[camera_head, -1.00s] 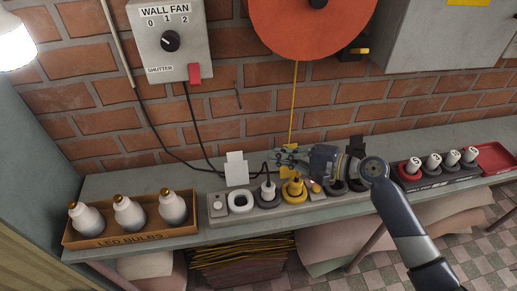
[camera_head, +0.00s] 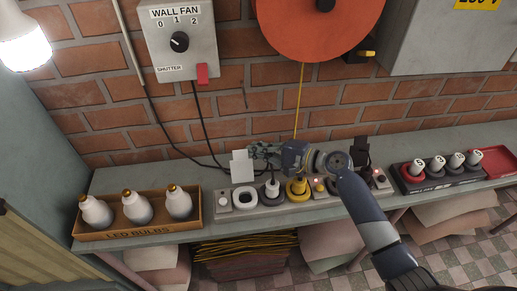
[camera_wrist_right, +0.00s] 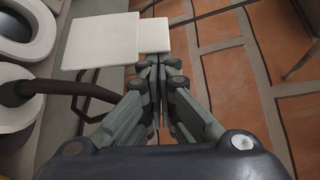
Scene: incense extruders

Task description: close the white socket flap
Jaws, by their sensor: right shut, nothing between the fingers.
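The white socket flap (camera_head: 242,167) stands upright behind the white socket ring (camera_head: 244,197) at the left part of the power strip, so that socket is uncovered. In the right wrist view the flap (camera_wrist_right: 102,40) is a white plate with a small tab (camera_wrist_right: 154,35) just beyond the fingertips. My right gripper (camera_head: 254,150) is shut and empty, at the upper right of the flap, its fingers pointing left. In the wrist view its closed fingertips (camera_wrist_right: 154,60) are close to the tab; I cannot tell if they touch. My left gripper is not in view.
A box of LED bulbs (camera_head: 139,228) is at left. A black flap (camera_head: 361,150) and numbered plugs (camera_head: 437,164) are at right. The brick wall is close behind.

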